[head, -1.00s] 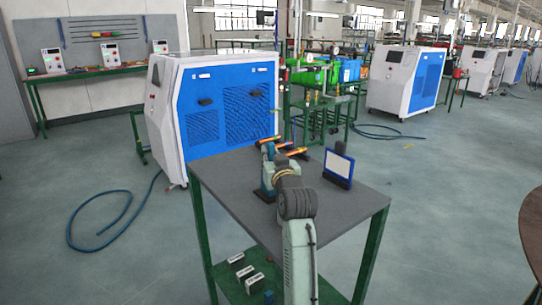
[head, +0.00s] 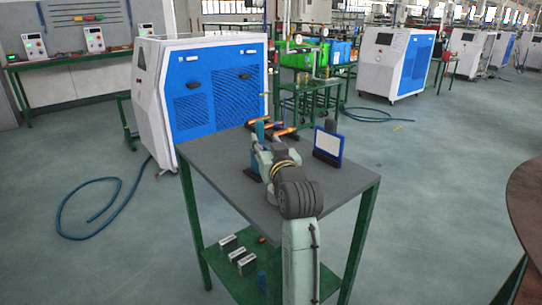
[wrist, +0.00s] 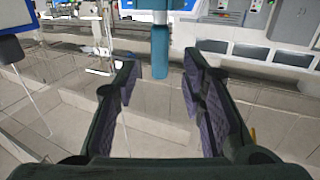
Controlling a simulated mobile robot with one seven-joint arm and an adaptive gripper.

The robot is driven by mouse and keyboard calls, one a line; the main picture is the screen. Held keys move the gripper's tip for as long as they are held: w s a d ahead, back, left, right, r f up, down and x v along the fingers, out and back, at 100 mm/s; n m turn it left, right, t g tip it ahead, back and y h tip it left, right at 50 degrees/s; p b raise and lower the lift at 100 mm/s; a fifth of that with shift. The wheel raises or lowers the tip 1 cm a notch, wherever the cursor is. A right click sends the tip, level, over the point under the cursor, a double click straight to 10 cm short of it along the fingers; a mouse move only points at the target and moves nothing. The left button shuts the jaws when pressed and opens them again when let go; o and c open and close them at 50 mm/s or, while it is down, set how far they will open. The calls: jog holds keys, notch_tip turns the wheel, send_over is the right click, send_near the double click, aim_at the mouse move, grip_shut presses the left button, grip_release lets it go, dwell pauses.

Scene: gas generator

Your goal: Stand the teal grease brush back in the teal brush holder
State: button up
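My gripper (wrist: 160,82) is open and empty in the wrist view, with dark fingers on both sides. An upright teal cylinder (wrist: 160,45) stands beyond the fingertips, between them in the picture, apart from both. I cannot tell whether it is the grease brush's handle or the brush holder. In the head view, a small teal upright shape (head: 260,130) shows at the table's far side, at the end of my arm. My arm hides part of that area, and brush and holder cannot be told apart there.
The grey table (head: 215,160) carries a blue-framed white panel (head: 328,145) on the right and several orange and dark items (head: 286,131) at the back. White boxes (head: 236,255) lie on the lower shelf. A blue-and-white machine (head: 200,90) stands behind the table.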

jog(key=v, duration=0.4)
jog(key=shift+s+d+b, duration=0.1)
jog(key=shift+s+b, duration=0.25)
jog(key=shift+s, duration=0.05)
